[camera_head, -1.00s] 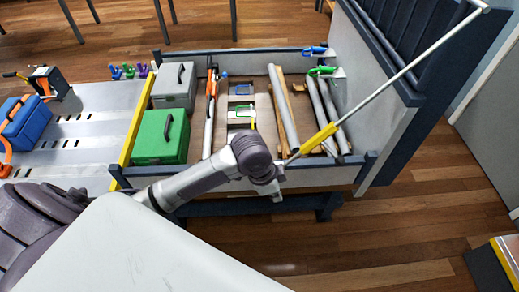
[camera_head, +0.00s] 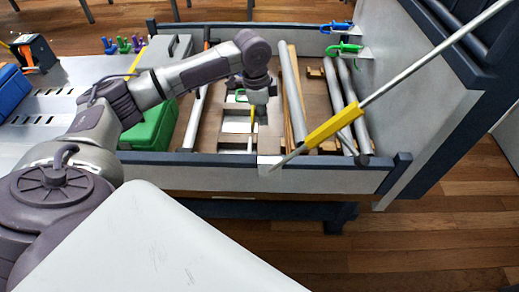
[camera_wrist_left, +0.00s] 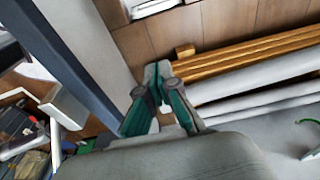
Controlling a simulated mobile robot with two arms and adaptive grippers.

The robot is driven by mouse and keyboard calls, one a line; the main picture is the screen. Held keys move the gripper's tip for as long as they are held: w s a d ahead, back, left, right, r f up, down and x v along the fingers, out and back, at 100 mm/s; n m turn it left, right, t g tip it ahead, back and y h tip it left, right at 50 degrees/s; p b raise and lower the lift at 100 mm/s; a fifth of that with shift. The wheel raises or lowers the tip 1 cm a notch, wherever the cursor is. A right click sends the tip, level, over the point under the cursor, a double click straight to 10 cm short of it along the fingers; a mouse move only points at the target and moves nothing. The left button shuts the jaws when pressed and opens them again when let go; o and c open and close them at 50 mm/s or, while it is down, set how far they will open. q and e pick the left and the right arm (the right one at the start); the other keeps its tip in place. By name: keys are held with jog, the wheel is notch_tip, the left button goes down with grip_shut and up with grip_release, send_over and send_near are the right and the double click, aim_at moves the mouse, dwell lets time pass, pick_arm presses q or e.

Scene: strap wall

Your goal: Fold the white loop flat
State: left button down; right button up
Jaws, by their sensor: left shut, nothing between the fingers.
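I cannot make out a clear white loop. A white piece (camera_head: 268,164) sits over the front rail of the grey bin; whether it is the loop, I cannot tell. A white piece beside a dark rail also shows in the left wrist view (camera_wrist_left: 66,106). My left gripper (camera_head: 261,119) points down inside the bin, behind the front rail, apart from that piece. In the left wrist view its fingertips (camera_wrist_left: 157,72) meet, with nothing between them. White pads (camera_head: 238,120) lie under my left gripper in the bin, partly hidden. My right gripper is out of view.
A rod with a yellow sleeve (camera_head: 333,124) slants over the bin's right part. Tubes (camera_head: 292,95) and wooden bars lie there. Blue (camera_head: 337,27) and green (camera_head: 345,48) loops stick out from the right wall. A green box (camera_head: 152,127) stands at left.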

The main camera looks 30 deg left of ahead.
aim_at(250, 152)
pick_arm(q)
jog(key=f, duration=0.1)
jog(key=f+b, duration=0.1)
jog(key=f, duration=0.1)
jog(key=shift+w+b, duration=0.3)
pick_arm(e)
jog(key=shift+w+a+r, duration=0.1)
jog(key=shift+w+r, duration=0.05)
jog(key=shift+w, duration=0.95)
pick_arm(q)
jog(key=f+b, duration=0.1)
jog(key=f, duration=0.6)
jog(key=d+f+b, duration=0.1)
jog(key=f, duration=0.2)
jog(key=shift+w+f+b, duration=0.25)
jog(key=shift+w+b, duration=0.05)
jog(key=shift+w, duration=0.05)
jog(key=s+a, duration=0.1)
jog(key=s+a+r, duration=0.1)
jog(key=a, duration=0.1)
jog(key=shift+a+r, duration=0.1)
jog(key=shift+r, duration=0.1)
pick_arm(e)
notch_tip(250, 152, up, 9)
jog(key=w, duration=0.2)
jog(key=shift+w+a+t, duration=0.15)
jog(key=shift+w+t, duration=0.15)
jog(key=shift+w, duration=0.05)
